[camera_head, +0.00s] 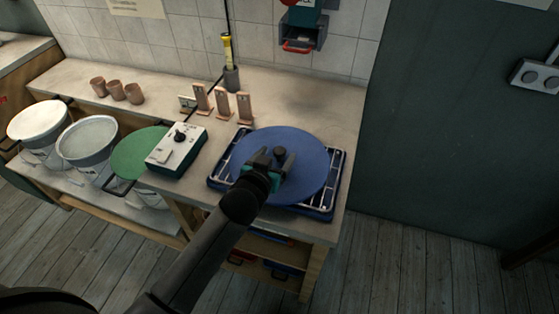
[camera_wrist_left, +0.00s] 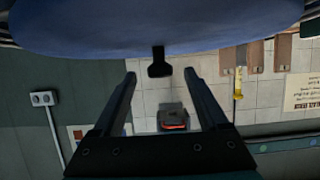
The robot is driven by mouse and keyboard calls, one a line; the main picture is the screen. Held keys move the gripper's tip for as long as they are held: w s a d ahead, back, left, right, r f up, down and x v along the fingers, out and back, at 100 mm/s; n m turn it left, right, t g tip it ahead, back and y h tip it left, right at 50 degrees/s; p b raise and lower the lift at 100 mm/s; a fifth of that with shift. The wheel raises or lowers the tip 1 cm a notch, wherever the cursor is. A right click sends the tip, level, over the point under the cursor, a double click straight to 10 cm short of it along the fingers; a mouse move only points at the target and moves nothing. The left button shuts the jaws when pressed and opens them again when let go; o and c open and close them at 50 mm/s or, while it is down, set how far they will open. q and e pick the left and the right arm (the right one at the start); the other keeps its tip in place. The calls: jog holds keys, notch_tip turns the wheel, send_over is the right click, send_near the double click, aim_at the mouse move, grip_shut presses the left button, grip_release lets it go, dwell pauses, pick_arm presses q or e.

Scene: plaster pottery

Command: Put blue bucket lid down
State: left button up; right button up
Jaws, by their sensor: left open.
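The blue bucket lid (camera_head: 302,182) is a flat round disc with a dark knob (camera_head: 280,152) in its middle. It lies over a dark blue tray with a metal rack (camera_head: 335,180) on the counter, covering most of it. My left gripper (camera_head: 272,162) is over the lid at the knob, with its jaws open. In the left wrist view the lid (camera_wrist_left: 160,28) fills the top, and the knob (camera_wrist_left: 159,66) sticks out at the gap between the two fingertips (camera_wrist_left: 160,76), apart from both. My right gripper is not in view.
A white control box (camera_head: 178,150) stands left of the tray. Three wooden pieces (camera_head: 222,102) stand behind it, with a yellow-handled tool (camera_head: 228,50). Several buckets, one with a green lid (camera_head: 138,155), stand on the lower shelf. Clay cups (camera_head: 115,91) stand at the back left.

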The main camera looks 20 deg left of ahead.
aim_at(278, 154)
pick_arm(q)
jog(key=shift+x, duration=1.65)
jog(key=shift+s, duration=0.1)
jog(key=shift+c, duration=0.2)
grip_shut()
